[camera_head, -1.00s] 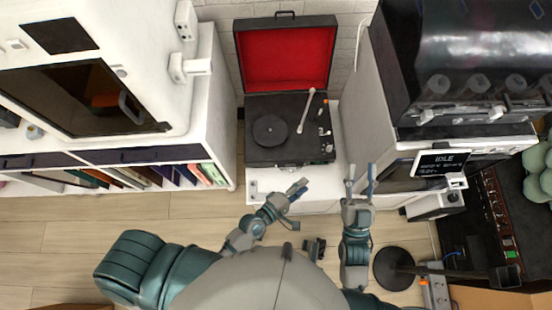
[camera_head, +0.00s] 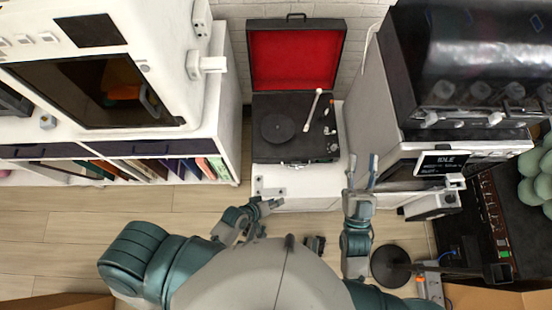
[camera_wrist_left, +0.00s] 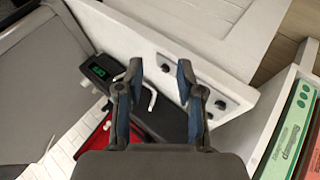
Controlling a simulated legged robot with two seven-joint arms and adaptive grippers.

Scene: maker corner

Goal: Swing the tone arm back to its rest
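The record player (camera_head: 270,155) stands on a white cabinet with its red-lined lid open. Its white tone arm (camera_head: 313,108) slants from a pivot at back right toward the front, its tip just right of the dark round disc (camera_head: 278,128). My left gripper (camera_head: 272,204) is low in front of the cabinet, apart from the player. In the left wrist view its fingers (camera_wrist_left: 160,76) are spread and empty. Part of the red lid (camera_wrist_left: 92,145) shows there, partly hidden by the gripper. My right gripper (camera_head: 362,170) is open and empty, right of the player's front.
The white cabinet (camera_head: 300,181) has dark knobs (camera_wrist_left: 220,103) on its front. A white shelf unit with books (camera_head: 205,168) stands left, and a machine with an "IDLE" screen (camera_head: 441,163) stands right. A round black base (camera_head: 390,266) is on the floor.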

